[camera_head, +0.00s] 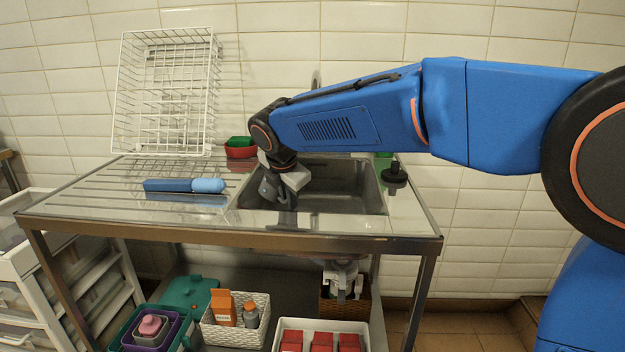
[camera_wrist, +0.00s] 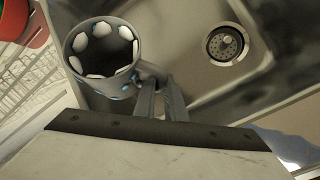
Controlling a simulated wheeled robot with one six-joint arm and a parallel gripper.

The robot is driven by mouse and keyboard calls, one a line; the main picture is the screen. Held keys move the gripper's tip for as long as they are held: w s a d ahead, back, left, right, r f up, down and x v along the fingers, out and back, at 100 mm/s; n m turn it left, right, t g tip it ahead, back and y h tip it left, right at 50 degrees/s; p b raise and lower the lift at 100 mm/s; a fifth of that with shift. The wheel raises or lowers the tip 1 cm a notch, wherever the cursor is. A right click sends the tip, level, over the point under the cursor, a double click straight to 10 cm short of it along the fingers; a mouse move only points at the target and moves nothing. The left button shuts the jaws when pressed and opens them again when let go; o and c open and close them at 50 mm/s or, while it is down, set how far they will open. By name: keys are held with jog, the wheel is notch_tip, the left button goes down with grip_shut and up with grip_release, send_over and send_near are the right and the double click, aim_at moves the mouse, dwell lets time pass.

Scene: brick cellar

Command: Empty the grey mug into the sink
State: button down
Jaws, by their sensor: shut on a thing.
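The grey mug (camera_wrist: 122,85), with white and blue spots, shows at upper left in the wrist view. Its open mouth faces the wrist camera and its inside looks dark; I cannot tell what it holds. My gripper (camera_wrist: 160,88) is shut on the mug's handle (camera_wrist: 153,70). In the head view my gripper (camera_head: 287,196) is over the left part of the metal sink (camera_head: 340,190), and the mug is hard to make out there. The sink's round drain (camera_wrist: 226,44) lies to the right of the mug in the wrist view.
A blue brush-like tool (camera_head: 183,186) lies on the ribbed drainboard left of the sink. Red and green bowls (camera_head: 240,148) stand behind, near a white wire rack (camera_head: 166,95). A black round object (camera_head: 394,178) stands at the sink's right edge. Baskets fill the lower shelf.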

notch_tip(320, 180, up, 11)
jog(key=a+n+t+h, duration=0.1)
jog(key=a+h, duration=0.1)
jog(key=h, duration=0.3)
jog(key=shift+s+a+r+t, duration=0.15)
jog(key=shift+r+t, duration=0.05)
jog(key=shift+t, duration=0.1)
dwell(0.6)
dwell(0.5)
